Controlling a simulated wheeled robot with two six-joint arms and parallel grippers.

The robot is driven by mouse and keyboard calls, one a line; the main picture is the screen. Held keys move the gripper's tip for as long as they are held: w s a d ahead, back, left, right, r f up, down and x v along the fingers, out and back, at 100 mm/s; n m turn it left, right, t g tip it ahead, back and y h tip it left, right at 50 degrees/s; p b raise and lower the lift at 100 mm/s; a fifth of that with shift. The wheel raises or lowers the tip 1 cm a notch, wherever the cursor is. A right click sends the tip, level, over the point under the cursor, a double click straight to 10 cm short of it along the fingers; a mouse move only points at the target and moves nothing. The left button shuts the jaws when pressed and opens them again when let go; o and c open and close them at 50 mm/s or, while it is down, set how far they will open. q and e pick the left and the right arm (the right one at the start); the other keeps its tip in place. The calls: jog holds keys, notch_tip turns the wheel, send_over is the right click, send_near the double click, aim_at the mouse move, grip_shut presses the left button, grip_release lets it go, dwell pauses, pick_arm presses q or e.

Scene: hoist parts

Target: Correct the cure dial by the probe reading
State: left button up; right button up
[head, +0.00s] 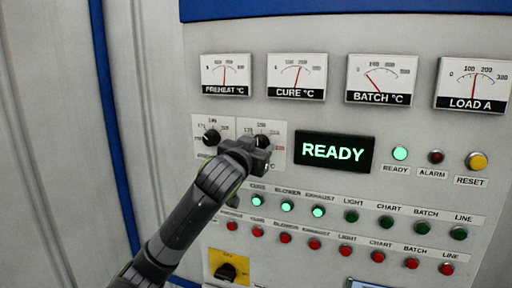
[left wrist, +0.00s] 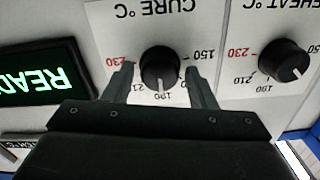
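The cure dial (left wrist: 160,68) is a black knob below the CURE °C label, seen upside down in the left wrist view. Its white mark points at about 190 on a scale with 150, 210 and a red 230. My left gripper (head: 264,150) is at this dial in the head view and hides part of it. In the left wrist view its two fingers (left wrist: 160,82) stand either side of the knob, with a visible gap on each side. The CURE °C meter (head: 297,75) has its red needle slightly right of upright. My right gripper is not in view.
The preheat dial (head: 211,138) is close left of the cure dial. A green READY display (head: 335,152) is to the right. Rows of green and red buttons (head: 315,244) lie below, with a yellow-plated black switch (head: 226,270). A screen (head: 364,284) is cut off at the bottom.

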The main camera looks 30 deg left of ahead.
pick_arm(q)
jog(key=c, duration=0.8)
jog(key=n+p, duration=0.1)
jog(key=n, duration=0.3)
jog(key=shift+r+n, duration=0.1)
jog(key=shift+n, duration=0.3)
jog(key=n, duration=0.4)
jog(key=shift+n+p, duration=0.35)
jog(key=shift+n, duration=0.05)
jog(key=o, duration=1)
